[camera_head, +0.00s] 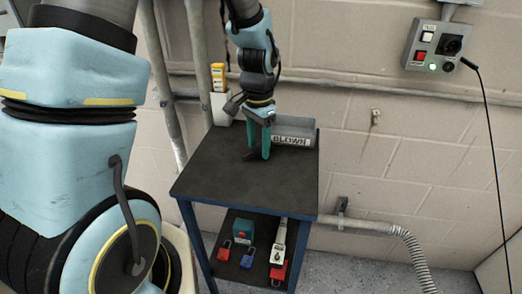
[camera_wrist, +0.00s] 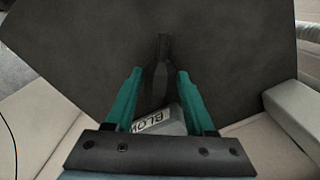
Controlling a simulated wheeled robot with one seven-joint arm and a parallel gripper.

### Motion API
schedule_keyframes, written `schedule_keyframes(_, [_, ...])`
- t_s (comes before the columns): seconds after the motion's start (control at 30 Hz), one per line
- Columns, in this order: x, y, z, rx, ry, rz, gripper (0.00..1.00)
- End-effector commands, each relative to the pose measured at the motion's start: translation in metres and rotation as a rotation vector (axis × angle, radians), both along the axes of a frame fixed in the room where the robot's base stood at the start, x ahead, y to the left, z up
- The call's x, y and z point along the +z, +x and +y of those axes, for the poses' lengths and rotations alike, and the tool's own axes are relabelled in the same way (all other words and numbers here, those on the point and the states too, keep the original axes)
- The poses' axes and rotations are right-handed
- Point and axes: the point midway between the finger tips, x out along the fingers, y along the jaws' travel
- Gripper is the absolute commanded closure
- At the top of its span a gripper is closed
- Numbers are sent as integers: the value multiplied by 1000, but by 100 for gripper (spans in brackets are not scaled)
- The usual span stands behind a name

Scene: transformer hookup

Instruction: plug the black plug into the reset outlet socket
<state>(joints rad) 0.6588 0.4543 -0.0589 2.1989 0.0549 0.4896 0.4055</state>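My gripper (camera_head: 258,157) points down over the dark tabletop, its two teal fingers apart. In the wrist view, a black plug (camera_wrist: 161,70) lies between the fingers, with a gap on each side, so the gripper (camera_wrist: 157,72) looks open around it. In the head view only a small dark bit of the plug (camera_head: 249,156) shows by the fingertips. The grey outlet box (camera_head: 434,47) is on the wall at upper right, with a black socket face (camera_head: 451,45), a red button (camera_head: 420,56), a white switch (camera_head: 427,37) and a lit green lamp (camera_head: 433,67).
A grey bin marked BLOWN (camera_head: 294,132) stands at the table's (camera_head: 205,170) back right, close to the gripper. A yellow device (camera_head: 218,77) stands behind. Padlocks (camera_head: 248,258) lie on the lower shelf.

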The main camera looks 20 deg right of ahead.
Motion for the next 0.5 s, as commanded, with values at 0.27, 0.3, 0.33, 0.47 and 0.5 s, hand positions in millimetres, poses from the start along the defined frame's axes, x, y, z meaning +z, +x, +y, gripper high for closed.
schedule_keyframes(0.27, [0,0,0,0,0,0,78])
schedule_keyframes(0.3, [0,0,0,0,0,0,83])
schedule_keyframes(0.33, [0,0,0,0,0,0,86])
schedule_keyframes(0.47, [0,0,0,0,0,0,100])
schedule_keyframes(0.5, [0,0,0,0,0,0,100])
